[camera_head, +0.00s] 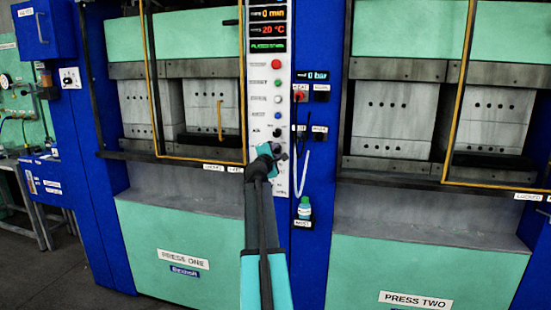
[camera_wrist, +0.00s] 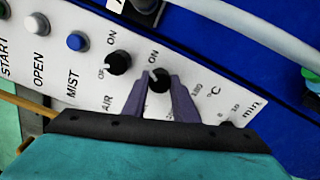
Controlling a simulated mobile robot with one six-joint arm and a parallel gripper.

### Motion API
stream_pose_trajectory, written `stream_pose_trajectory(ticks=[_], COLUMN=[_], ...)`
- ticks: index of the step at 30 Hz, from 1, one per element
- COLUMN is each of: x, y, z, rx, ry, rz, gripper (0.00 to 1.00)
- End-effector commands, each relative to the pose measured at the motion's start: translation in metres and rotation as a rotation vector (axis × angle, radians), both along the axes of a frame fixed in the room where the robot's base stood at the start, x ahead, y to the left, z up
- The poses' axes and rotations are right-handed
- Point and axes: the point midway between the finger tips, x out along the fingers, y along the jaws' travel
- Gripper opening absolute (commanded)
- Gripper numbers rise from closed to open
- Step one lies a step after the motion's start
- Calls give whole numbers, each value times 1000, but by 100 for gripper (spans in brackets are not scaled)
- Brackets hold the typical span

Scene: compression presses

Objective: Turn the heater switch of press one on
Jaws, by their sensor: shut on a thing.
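My gripper (camera_wrist: 160,92) has its two purple fingers closed on a small black rotary knob (camera_wrist: 158,80) on the white control panel (camera_wrist: 75,52) of press one. An "ON" mark stands just above this knob; its name label is hidden by the fingers. A small light mark shows on the knob, but I cannot tell exactly where it points. The black AIR knob (camera_wrist: 118,62) is to its left, clear of the fingers. In the head view my gripper (camera_head: 275,152) is at the lower part of the panel (camera_head: 259,182), below the AIR knob, and hides the held knob.
START, OPEN and MIST buttons (camera_wrist: 76,41) lie left along the panel. The displays (camera_head: 268,30) above show 0 min and 20 °C. A white hose (camera_head: 306,165) and a small bottle (camera_head: 305,208) are just right of the panel. Press two (camera_head: 415,302) stands to the right.

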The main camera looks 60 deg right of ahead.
Motion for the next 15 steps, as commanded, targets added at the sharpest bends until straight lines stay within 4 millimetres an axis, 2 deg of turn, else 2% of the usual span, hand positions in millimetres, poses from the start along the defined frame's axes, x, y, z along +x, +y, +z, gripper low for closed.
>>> stream_pose_trajectory(ticks=[15], x=[-1], y=[-1], z=[2], rx=[14], ry=[-50], rz=[-2], gripper=[3])
